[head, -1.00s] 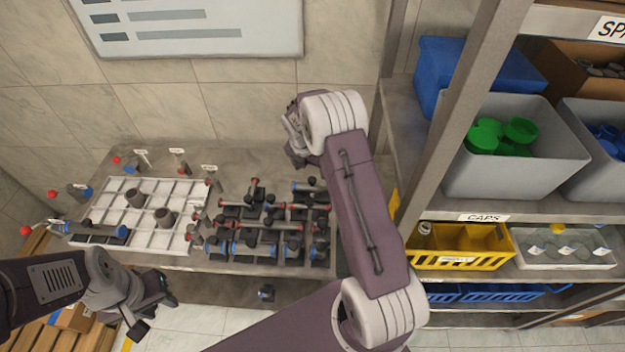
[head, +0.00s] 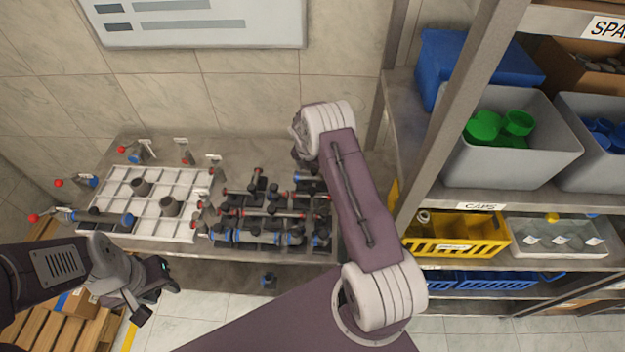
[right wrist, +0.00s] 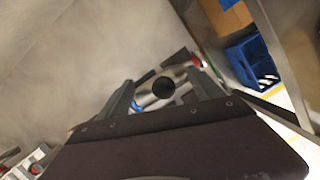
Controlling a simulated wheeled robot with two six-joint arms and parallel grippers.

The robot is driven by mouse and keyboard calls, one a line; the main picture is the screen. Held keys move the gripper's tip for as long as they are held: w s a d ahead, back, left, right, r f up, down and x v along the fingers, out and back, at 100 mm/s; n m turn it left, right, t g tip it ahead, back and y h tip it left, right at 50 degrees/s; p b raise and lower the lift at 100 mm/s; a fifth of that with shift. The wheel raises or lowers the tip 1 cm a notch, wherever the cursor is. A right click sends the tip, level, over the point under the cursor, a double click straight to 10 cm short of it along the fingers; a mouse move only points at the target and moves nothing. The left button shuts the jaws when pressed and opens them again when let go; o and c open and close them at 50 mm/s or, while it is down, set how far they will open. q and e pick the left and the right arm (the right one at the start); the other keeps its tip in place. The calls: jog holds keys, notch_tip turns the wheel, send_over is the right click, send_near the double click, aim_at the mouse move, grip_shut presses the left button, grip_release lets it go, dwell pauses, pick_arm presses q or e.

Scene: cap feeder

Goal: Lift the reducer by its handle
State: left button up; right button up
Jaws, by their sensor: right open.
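A silver pipe piece with a black ball knob on top, seemingly the reducer (right wrist: 150,99), lies below my right gripper (right wrist: 163,92) in the right wrist view. It has a blue band at one end and red near the other. My right gripper is open, with the knob showing between its fingers; I cannot tell whether they touch it. In the head view my right gripper (head: 301,153) is mostly hidden by its wrist, above the back right of the parts on the bench. My left gripper (head: 158,296) looks open and empty, in front of the bench.
A white gridded tray (head: 120,182) holds two grey cups and a long pipe piece. Several knobbed pipe parts (head: 262,212) crowd the bench (head: 240,150) beside it. A shelf with a grey bin (head: 480,160) and a yellow crate (head: 460,247) stands close right of my right arm.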

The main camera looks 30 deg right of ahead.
jog(key=shift+s+a+r, duration=0.2)
grip_shut()
